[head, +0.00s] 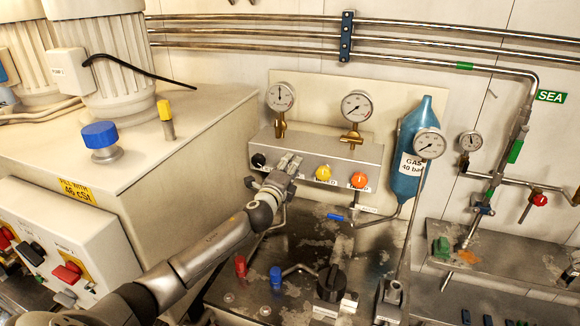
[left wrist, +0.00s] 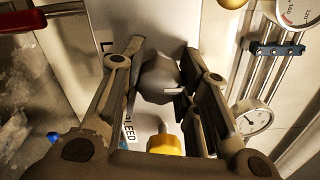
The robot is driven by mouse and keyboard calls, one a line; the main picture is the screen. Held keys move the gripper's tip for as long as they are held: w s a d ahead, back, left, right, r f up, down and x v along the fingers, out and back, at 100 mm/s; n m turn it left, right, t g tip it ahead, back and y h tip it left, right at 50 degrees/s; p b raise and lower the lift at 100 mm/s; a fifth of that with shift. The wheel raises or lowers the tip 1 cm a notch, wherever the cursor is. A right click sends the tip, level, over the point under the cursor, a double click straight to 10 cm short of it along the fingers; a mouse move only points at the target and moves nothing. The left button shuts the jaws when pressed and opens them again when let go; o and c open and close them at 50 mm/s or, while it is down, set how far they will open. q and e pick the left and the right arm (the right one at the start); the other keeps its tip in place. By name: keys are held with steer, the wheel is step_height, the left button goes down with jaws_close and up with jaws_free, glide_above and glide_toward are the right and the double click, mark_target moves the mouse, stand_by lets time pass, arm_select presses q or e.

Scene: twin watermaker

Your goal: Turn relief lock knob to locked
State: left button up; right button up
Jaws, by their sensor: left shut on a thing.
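A dark grey knob with a small white mark (left wrist: 163,78) sits between my left gripper's fingers in the left wrist view, with a finger on each side. It is on the front of the metal gauge panel (head: 371,155). In the head view my left gripper (head: 287,163) reaches this panel left of the yellow knob (head: 323,173) and hides the held knob. The left gripper (left wrist: 165,72) is shut on the knob. A label beginning with "L" (left wrist: 104,46) shows beside it, mostly hidden, so the knob's setting cannot be read. My right gripper is not in view.
A black knob (head: 258,161) is left of my gripper, and an orange knob (head: 359,181) is farther right. Two gauges (head: 280,97) (head: 357,106) stand above the panel. A blue gas bottle (head: 408,160) is to the right. Below are red (head: 240,265) and blue (head: 275,277) fittings.

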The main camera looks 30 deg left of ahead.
arm_select(q)
steer(key=shift+f, duration=0.1)
stand_by(0.4)
steer(key=o, duration=1)
steer(key=shift+s, duration=0.1)
steer(key=v, duration=1.2)
